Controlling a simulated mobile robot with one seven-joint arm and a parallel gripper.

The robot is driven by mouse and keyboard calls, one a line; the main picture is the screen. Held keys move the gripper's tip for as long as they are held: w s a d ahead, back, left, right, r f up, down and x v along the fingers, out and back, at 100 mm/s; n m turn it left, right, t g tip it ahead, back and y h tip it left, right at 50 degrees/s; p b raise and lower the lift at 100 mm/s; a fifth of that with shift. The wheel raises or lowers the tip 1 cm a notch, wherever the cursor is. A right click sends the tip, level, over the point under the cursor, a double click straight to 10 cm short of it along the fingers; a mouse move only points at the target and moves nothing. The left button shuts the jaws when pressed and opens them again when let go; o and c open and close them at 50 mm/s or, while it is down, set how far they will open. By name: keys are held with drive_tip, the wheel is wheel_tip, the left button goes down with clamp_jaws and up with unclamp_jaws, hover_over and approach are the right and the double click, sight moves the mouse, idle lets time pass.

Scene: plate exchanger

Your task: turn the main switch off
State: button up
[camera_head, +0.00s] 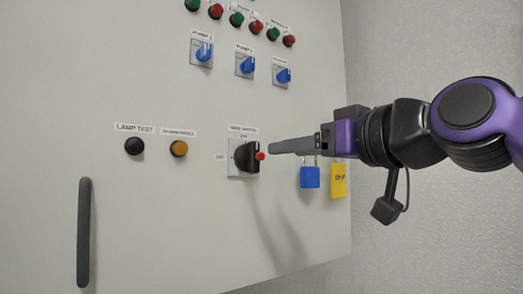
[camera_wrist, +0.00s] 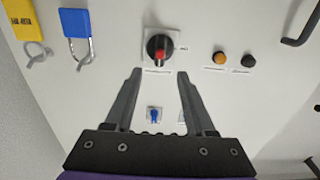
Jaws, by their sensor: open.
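The main switch (camera_head: 246,157) is a black rotary knob with a red mark, on a pale plate on the cabinet front. "ON" is printed above it and "OFF" to its left. In the wrist view the knob (camera_wrist: 150,45) is upside down, and its red mark lies toward the name label, which seems to be the ON side. My gripper (camera_head: 272,147) is just right of the knob in the head view. In the wrist view its two fingers (camera_wrist: 159,74) are apart and empty, with the knob beyond the gap between their tips. I see no contact.
A blue padlock (camera_head: 310,177) and a yellow tag (camera_head: 338,181) hang right of the switch, below my gripper. An orange button (camera_head: 179,149) and a black button (camera_head: 134,146) sit to the left. Blue selectors (camera_head: 246,65) are above. A dark door handle (camera_head: 84,232) stands lower left.

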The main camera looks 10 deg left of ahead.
sight(261, 153)
drive_tip(key=p+x, duration=0.1)
drive_tip(key=x, duration=0.8)
clamp_jaws()
